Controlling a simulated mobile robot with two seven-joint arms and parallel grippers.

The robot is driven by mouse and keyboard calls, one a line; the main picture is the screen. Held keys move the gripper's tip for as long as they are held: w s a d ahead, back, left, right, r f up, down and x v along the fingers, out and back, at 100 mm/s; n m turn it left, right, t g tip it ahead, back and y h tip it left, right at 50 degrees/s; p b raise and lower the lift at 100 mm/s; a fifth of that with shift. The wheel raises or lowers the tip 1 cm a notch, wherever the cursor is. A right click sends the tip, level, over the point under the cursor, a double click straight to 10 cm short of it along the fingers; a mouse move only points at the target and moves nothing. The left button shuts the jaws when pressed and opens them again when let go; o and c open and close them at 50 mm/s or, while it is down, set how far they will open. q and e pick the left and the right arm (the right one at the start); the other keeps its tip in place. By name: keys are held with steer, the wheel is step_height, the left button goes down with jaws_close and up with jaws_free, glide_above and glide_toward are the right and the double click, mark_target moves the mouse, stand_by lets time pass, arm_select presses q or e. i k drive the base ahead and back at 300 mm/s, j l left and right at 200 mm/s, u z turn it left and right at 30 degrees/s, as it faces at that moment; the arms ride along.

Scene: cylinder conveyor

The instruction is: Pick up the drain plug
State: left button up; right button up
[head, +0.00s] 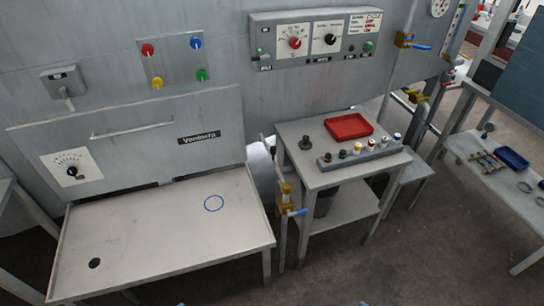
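A small dark grey knob-like piece (305,143), which looks like the drain plug, stands on the small metal table (310,180) in the head view. It is left of the red tray and apart from it. A dark round spot (95,263), a hole or a flat disc, is at the front left of the wide metal table (150,240); I cannot tell which. Neither of my grippers can be made out in the head view.
A red tray (349,127) and a strip of several coloured knobs (360,151) share the small table. A pipe with a yellow valve (287,196) rises between the tables. A side table (500,175) holds a blue tray (512,158).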

mark_target(305, 144)
steer(key=u, duration=0.45)
steer(key=i+l+u, duration=0.25)
steer(key=l+u, duration=0.3)
steer(key=i+l+u, duration=0.1)
steer(key=l+u, duration=0.15)
steer(key=i+l, duration=0.1)
steer(key=l, duration=0.55)
steer(key=i+l+u, duration=0.15)
steer(key=l, duration=0.5)
steer(key=i+l, duration=0.1)
steer(key=l, duration=0.55)
steer(key=u, duration=0.05)
